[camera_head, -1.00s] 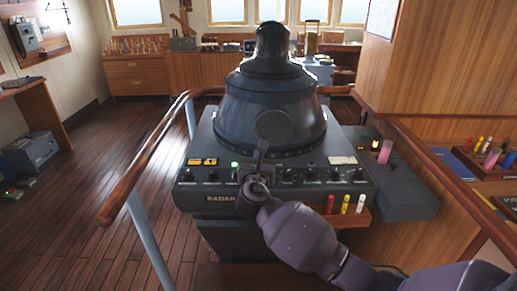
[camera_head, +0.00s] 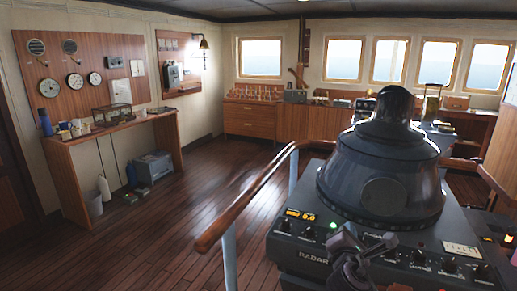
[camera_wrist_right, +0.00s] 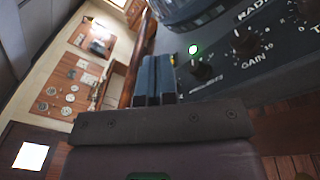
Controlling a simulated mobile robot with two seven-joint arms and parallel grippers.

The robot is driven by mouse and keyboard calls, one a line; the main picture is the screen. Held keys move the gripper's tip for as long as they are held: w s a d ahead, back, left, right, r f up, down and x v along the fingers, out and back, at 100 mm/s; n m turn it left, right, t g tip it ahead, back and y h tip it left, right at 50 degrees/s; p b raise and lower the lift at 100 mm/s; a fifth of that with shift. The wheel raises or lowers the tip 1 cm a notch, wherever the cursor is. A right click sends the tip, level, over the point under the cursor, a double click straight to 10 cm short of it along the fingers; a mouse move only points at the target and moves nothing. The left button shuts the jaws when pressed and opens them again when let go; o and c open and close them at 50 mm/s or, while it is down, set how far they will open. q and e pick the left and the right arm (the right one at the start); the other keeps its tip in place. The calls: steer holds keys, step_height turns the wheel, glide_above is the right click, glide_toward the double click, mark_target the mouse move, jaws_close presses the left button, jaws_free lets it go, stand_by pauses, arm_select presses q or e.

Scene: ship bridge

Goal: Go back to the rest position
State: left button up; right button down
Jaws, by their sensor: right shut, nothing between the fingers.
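My right gripper (camera_head: 345,240) is in front of the radar console (camera_head: 300,228), at the lower right of the head view. Its fingers are together with nothing between them. In the right wrist view the closed fingers (camera_wrist_right: 155,80) point at the console's front panel, beside a lit green lamp (camera_wrist_right: 193,49) and a black knob (camera_wrist_right: 201,70). I cannot tell from these views whether the fingers touch the panel. My left gripper is not in view.
A wooden handrail (camera_head: 240,205) runs along the console's left side. A wall desk (camera_head: 120,128) with cups stands at the left, a grey box (camera_head: 154,168) on the floor below it. Wooden cabinets (camera_head: 252,119) line the back. The plank floor between is clear.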

steer(key=s+a+f+m+g+y, duration=0.2)
steer(key=s+f+m+y, duration=0.65)
steer(key=m, duration=0.65)
steer(key=s+d+f+m+g+h, duration=0.1)
steer(key=s+d+f+m, duration=0.2)
steer(key=s+f, duration=0.5)
steer(key=s+d+f+m+g+h, duration=0.2)
steer(key=s+f+m, duration=0.3)
steer(key=s+f, duration=0.4)
steer(key=s+d, duration=0.1)
steer(key=s, duration=0.5)
steer(key=shift+d+g, duration=0.25)
steer(key=shift+g, duration=0.05)
steer(key=shift+f+h, duration=0.1)
steer(key=shift+h, duration=0.15)
